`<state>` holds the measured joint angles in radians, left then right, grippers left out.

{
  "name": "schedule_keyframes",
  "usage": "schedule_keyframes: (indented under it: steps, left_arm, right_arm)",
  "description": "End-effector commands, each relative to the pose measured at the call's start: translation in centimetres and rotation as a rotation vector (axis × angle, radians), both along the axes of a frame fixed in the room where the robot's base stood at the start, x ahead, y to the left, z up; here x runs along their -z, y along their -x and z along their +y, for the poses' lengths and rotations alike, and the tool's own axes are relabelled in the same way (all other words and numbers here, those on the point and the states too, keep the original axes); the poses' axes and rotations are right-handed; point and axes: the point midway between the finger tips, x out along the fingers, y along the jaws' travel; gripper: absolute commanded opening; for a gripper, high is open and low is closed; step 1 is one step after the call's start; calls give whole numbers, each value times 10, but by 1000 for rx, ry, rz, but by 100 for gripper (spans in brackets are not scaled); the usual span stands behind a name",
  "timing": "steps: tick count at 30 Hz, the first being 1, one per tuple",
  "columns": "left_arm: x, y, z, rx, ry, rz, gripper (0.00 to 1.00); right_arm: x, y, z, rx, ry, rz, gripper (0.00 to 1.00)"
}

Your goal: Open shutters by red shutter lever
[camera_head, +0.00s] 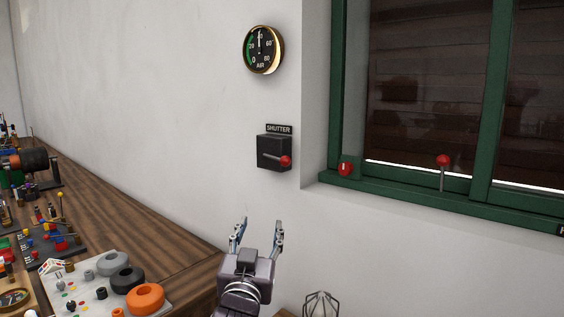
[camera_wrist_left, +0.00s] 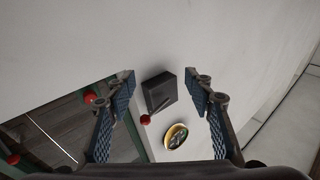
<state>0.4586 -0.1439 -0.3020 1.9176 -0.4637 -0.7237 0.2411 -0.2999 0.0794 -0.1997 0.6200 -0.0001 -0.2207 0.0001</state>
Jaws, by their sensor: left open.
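The shutter lever is a short metal rod with a red knob (camera_head: 285,161) on a black box (camera_head: 270,148) fixed to the white wall, under a sign reading SHUTTER (camera_head: 279,129). The rod points right, tilted slightly down. My left gripper (camera_head: 258,229) is open and empty, below the box and apart from it. In the left wrist view the red knob (camera_wrist_left: 145,119) and the box (camera_wrist_left: 160,90) show between the open fingers (camera_wrist_left: 163,85). The window shutters (camera_head: 430,80) look dark behind the green frame, with a bright strip along the bottom. My right gripper is not in view.
A round AIR gauge (camera_head: 263,50) hangs above the box. Other red knobs sit on the green window frame (camera_head: 345,169) and on an upright lever (camera_head: 443,161). A wooden bench (camera_head: 150,235) with coloured parts runs along the left. The wall around the box is clear.

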Motion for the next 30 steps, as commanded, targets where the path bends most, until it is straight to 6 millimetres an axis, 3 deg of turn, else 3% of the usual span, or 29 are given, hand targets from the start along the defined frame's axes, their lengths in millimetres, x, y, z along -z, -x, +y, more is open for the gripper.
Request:
schedule_keyframes:
  steps: [1,3,7,11,24,30]
  left_arm:
    - [-33,-4,-11,11,-6,-68,48]
    - [-66,-5,-22,25,-12,-141,48]
    - [-101,-5,-35,41,-23,-219,48]
    - [-114,-9,-40,46,-25,-243,48]
    - [-135,-60,-44,45,-25,-241,48]
    - [-139,-73,-45,45,-24,-241,48]
  right_arm:
    - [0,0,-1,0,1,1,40]
    - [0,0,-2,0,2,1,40]
    - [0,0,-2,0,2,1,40]
    - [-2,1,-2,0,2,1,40]
    - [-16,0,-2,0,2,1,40]
    - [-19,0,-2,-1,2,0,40]
